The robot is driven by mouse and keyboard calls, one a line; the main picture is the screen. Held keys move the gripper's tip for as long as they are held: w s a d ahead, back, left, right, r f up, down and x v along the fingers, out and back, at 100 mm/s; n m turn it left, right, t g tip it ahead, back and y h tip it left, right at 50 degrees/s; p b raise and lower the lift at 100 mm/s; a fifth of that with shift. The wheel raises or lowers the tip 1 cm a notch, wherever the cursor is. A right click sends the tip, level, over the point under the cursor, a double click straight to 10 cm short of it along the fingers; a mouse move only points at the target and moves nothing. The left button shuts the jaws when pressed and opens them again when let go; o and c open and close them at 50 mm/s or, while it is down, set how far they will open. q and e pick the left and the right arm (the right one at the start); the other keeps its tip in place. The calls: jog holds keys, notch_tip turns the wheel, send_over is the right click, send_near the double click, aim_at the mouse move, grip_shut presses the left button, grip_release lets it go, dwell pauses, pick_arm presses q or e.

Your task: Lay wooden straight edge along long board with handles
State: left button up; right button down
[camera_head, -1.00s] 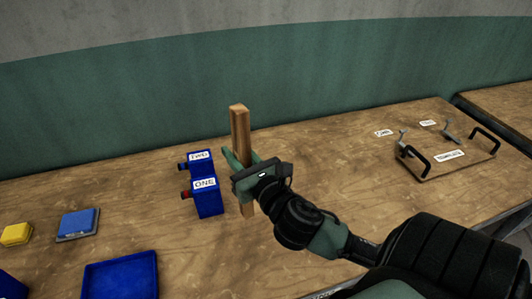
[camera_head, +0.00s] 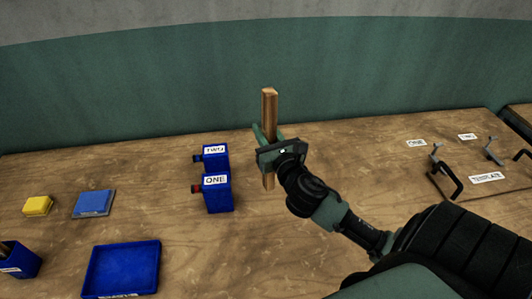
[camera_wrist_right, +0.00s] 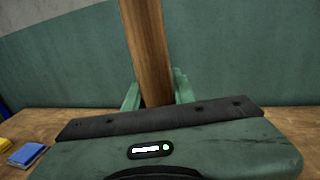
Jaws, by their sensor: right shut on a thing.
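The wooden straight edge (camera_head: 269,106) is a plain brown bar standing upright in my right gripper (camera_head: 267,139). The gripper is shut on it around its middle, with the bar showing above and below. In the right wrist view the bar (camera_wrist_right: 147,50) rises between the green fingers (camera_wrist_right: 157,98). The long board with handles (camera_head: 470,190) lies at the right of the table; it bears a TEMPLATE label, black handles and metal clamps. It is partly cut off by the picture's edge. My left gripper is not in view.
Two blue boxes labelled ONE (camera_head: 218,194) and TWO (camera_head: 214,158) stand left of my right gripper. A blue tray (camera_head: 122,270), a blue block (camera_head: 94,203), a yellow block (camera_head: 38,206) and a blue holder (camera_head: 18,260) are farther left. The table between gripper and board is mostly clear.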

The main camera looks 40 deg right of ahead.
notch_tip(320, 180, down, 8)
jog(key=b, duration=0.1)
jog(key=shift+f+b, duration=0.25)
jog(key=shift+b, duration=0.15)
jog(key=shift+a, duration=0.1)
jog(key=shift+f, duration=0.2)
jog(key=c, duration=1.2)
grip_release()
jog(key=shift+o, duration=0.2)
jog(key=shift+r, duration=0.1)
